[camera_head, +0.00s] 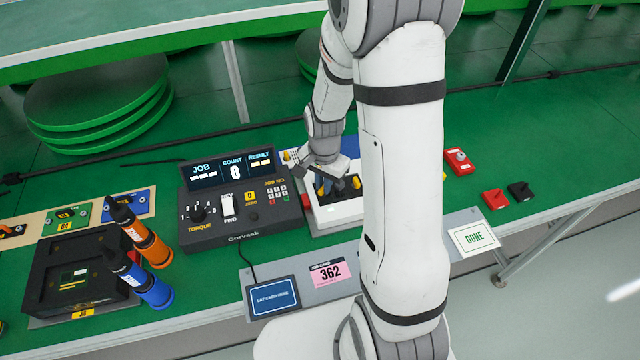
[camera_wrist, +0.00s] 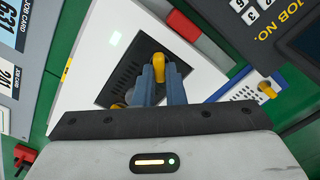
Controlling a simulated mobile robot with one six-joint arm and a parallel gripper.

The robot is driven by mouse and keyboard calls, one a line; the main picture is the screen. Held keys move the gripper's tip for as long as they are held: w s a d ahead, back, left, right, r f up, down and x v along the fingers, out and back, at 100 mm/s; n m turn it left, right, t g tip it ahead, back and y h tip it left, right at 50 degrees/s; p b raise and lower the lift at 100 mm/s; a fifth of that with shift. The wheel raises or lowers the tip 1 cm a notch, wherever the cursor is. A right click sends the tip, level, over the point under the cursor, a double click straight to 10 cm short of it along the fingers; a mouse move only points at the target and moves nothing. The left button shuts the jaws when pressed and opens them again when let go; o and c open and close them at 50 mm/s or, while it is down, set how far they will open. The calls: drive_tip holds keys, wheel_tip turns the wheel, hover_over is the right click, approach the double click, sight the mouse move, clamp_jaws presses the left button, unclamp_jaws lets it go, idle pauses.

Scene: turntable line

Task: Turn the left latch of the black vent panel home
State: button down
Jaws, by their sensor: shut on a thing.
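The black vent panel (camera_head: 342,189) lies on a white unit beside the control box. It also shows in the wrist view (camera_wrist: 125,72), with rows of slots. My gripper (camera_wrist: 162,75) has its blue fingers closed around the yellow left latch (camera_wrist: 183,70), which shows just beyond the fingertips. In the head view my gripper (camera_head: 323,184) reaches down over the panel's left side. The other yellow latch (camera_head: 356,182) is at the panel's right side, apart from my gripper. The fingers hide part of the left latch, so its exact angle is hard to tell.
The control box (camera_head: 240,195) with a lit display stands just left of the unit. Orange (camera_head: 142,235) and blue (camera_head: 140,280) tools stand farther left. A front ledge holds a pink card (camera_head: 330,273). A red button box (camera_head: 458,160) sits to the right.

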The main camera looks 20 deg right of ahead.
idle(0.3)
drive_tip(key=c, duration=1.5)
unclamp_jaws()
drive_tip(key=shift+r, duration=0.3)
wheel_tip(320, 180, up, 7)
drive_tip(key=shift+r, duration=0.1)
